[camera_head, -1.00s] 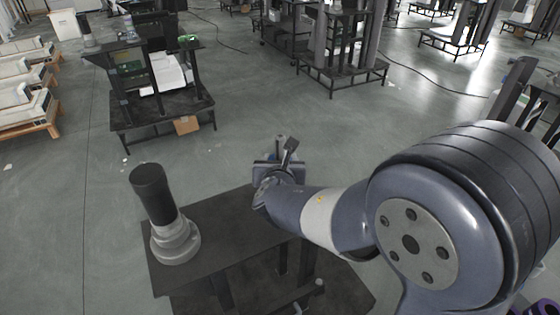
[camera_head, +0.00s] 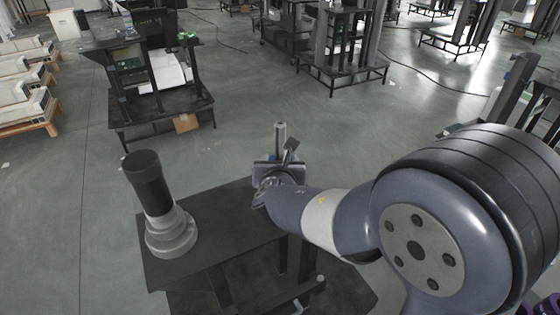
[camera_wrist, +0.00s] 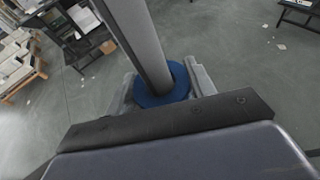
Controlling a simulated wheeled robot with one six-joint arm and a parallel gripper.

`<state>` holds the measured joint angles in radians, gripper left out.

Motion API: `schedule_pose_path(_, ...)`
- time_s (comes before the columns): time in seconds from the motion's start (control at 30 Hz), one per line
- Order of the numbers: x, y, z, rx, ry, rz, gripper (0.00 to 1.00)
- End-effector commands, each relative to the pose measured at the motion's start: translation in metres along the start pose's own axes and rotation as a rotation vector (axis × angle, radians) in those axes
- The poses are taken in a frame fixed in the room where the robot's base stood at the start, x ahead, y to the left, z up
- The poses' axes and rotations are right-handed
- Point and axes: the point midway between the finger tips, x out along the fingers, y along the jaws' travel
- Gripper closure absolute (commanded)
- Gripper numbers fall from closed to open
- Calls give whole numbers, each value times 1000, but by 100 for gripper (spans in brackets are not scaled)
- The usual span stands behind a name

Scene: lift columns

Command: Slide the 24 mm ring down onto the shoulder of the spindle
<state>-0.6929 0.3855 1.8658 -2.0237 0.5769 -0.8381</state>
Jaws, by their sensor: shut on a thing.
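The spindle is a grey upright shaft (camera_wrist: 146,45) in the wrist view. Its tip (camera_head: 280,131) also shows above my gripper in the head view. The ring (camera_wrist: 162,94) is a blue disc around the shaft, between the two grey fingers of my gripper (camera_wrist: 163,88). My gripper is shut on the ring. In the head view my gripper (camera_head: 279,166) is over the far right part of the dark table, mostly hidden by my wrist. The shoulder of the spindle is hidden below the ring, so the gap to it cannot be told.
A black cylinder on a stepped grey base (camera_head: 171,234) stands on the left of the dark table (camera_head: 225,246). The tabletop between it and my arm is bare. Other dark benches (camera_head: 165,108) stand farther off across open floor.

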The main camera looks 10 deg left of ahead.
Motion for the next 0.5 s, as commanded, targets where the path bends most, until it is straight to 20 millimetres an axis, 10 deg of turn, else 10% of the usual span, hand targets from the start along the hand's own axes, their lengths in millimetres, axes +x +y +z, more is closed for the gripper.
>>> schedule_pose_path(0.1,0,0,1,0,-1,0,74)
schedule_pose_path(0.13,0,0,1,0,-1,0,47)
schedule_pose_path(0.5,0,0,0,0,0,0,23)
